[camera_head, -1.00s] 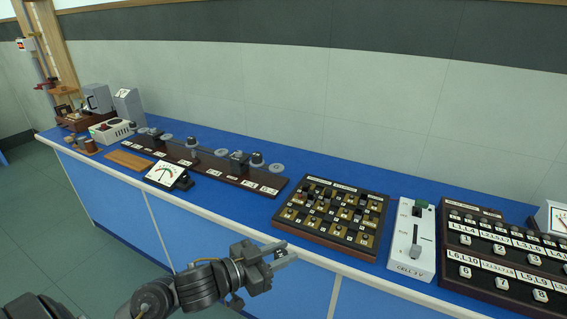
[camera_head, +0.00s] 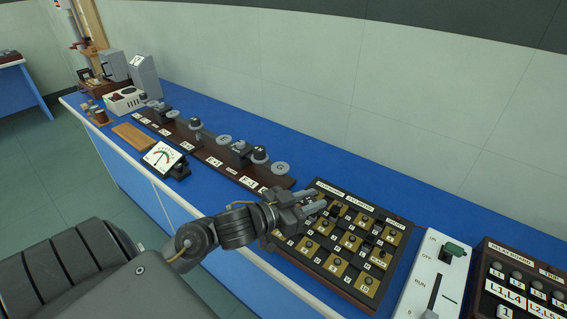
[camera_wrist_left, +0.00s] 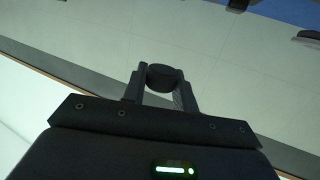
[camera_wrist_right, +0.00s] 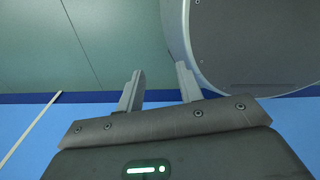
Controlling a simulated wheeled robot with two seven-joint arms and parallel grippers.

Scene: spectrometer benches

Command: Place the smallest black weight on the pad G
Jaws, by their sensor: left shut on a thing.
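My left gripper (camera_head: 318,202) is over the left part of a dark board (camera_head: 372,292) with brass squares and small labels. In the left wrist view its fingers (camera_wrist_left: 160,82) are shut on a short black cylinder, a black weight (camera_wrist_left: 161,74). The weight is not clear in the head view, and its size against others cannot be told. Grey round pads, one at the right end (camera_head: 281,168) and one further left (camera_head: 223,140), lie by the long brown strips. Their marks are too small to read, so I cannot tell which is G. My right gripper (camera_wrist_right: 158,88) is open and empty.
Dark knob-like pieces (camera_head: 260,154) stand along the strips. A dial meter (camera_head: 162,157) is in front. A white switch box (camera_head: 432,275) and a dark labelled panel (camera_head: 515,285) stand at right. Blue bench top behind the board (camera_head: 320,165) is clear.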

